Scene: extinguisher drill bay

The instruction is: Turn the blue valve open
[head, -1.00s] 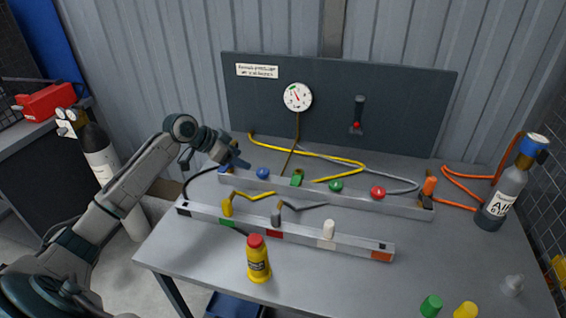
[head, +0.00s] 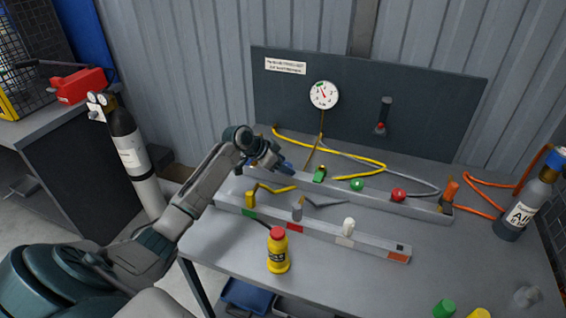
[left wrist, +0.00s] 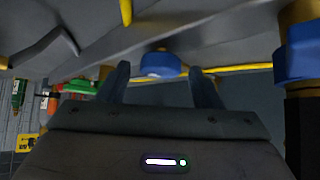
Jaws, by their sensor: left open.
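The blue valve (left wrist: 160,64) is a small round knob on the rear rail (head: 370,193). In the left wrist view it sits between the two spread fingers of my left gripper (head: 286,167), a little beyond or level with their tips. Contact with the knob cannot be told. In the head view the gripper largely hides the knob. My left gripper is open and empty. My right gripper is not in view.
Green (head: 357,185) and red (head: 398,195) knobs stand along the same rail to the right. A larger blue fitting (left wrist: 298,52) is close at the right in the wrist view. A yellow bottle (head: 278,252) stands in front, and an air cylinder (head: 518,210) at right.

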